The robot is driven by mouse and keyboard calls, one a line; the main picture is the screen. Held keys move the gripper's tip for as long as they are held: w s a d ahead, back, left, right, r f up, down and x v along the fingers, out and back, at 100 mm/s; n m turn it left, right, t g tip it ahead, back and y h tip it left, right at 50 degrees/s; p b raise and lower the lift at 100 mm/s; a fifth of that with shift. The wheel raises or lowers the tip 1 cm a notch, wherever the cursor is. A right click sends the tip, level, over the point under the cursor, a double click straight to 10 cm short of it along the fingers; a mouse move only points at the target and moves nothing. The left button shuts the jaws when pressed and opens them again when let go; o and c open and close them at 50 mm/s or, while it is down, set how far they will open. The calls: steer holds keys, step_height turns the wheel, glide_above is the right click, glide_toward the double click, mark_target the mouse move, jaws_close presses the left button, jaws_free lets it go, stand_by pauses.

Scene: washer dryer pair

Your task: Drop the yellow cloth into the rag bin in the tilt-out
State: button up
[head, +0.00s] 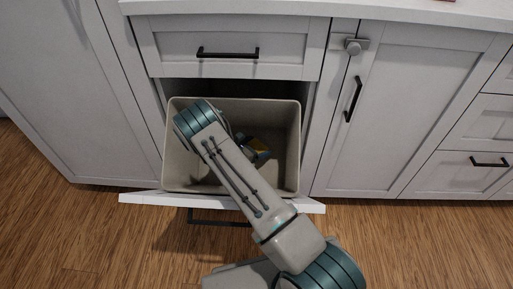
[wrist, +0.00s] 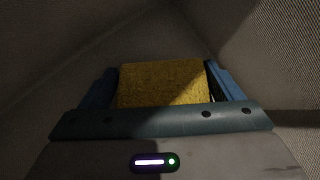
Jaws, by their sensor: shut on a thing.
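The yellow cloth (wrist: 160,82) is between the two blue fingers of my gripper (wrist: 162,88) in the wrist view, and the gripper is shut on it. In the head view a small part of the yellow cloth (head: 261,147) shows inside the beige rag bin (head: 290,125), beside my arm. The bin sits in the opened tilt-out (head: 135,198), below a drawer. My arm reaches over the bin's front and down into it. In the wrist view the bin's inner walls (wrist: 60,60) surround the gripper. My arm hides part of the bin's inside and most of the gripper.
A closed drawer with a black handle (head: 228,53) is above the bin, under the white counter (head: 400,10). A closed cabinet door (head: 410,110) with a latch (head: 356,46) stands to the right. Wooden floor (head: 110,235) lies in front.

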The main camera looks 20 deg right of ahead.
steer(key=shift+f, duration=0.1)
steer(key=shift+f+b, duration=0.3)
steer(key=o, duration=0.9)
steer(key=shift+r, duration=0.15)
steer(key=shift+r+p, duration=0.3)
steer(key=shift+p, duration=0.1)
steer(key=p+v, duration=0.2)
steer(key=v, duration=0.5)
steer(key=shift+s+a, duration=0.2)
steer(key=shift+r+p, duration=0.1)
steer(key=shift+p, duration=0.2)
